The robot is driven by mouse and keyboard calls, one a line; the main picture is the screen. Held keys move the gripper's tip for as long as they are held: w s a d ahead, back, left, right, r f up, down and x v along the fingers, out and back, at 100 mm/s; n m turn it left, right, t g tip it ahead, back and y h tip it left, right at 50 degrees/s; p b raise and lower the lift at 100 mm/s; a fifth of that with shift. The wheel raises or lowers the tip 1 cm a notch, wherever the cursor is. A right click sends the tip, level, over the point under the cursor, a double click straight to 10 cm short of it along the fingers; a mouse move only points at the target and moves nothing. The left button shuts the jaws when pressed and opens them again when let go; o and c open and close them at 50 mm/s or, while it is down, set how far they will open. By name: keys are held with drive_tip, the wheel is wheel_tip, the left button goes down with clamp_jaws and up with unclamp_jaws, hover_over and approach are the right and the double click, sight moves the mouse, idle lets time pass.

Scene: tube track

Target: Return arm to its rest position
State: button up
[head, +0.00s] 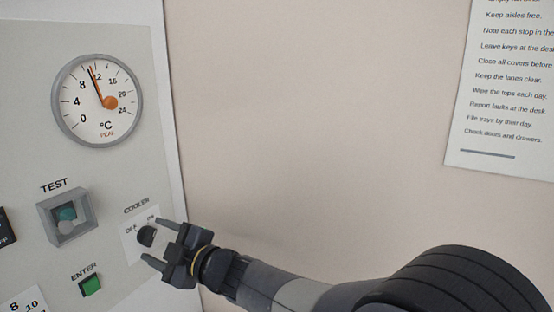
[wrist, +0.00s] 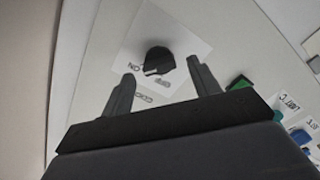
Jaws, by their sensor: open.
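My gripper (head: 154,241) is open, its two fingers pointing left at the grey panel (head: 120,180). In the head view the fingers are above and below the black COOLER knob (head: 146,236). In the wrist view the knob (wrist: 159,61) shows beyond the gap between the fingertips of my gripper (wrist: 160,75), on a white label with OFF and ON. A strip of panel shows between fingers and knob there, and nothing is between the jaws. I cannot tell the exact distance to the panel. My arm (head: 290,290) reaches in from the lower right.
The panel also carries a round °C dial (head: 97,101), a TEST button in a grey guard (head: 68,215) and a green ENTER button (head: 91,285). A notice sheet (head: 503,95) hangs at upper right. The wall (head: 310,110) between is bare.

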drive_tip(key=shift+w+a, duration=0.25)
drive_tip(key=shift+a, duration=0.15)
drive_tip(key=shift+d, duration=0.1)
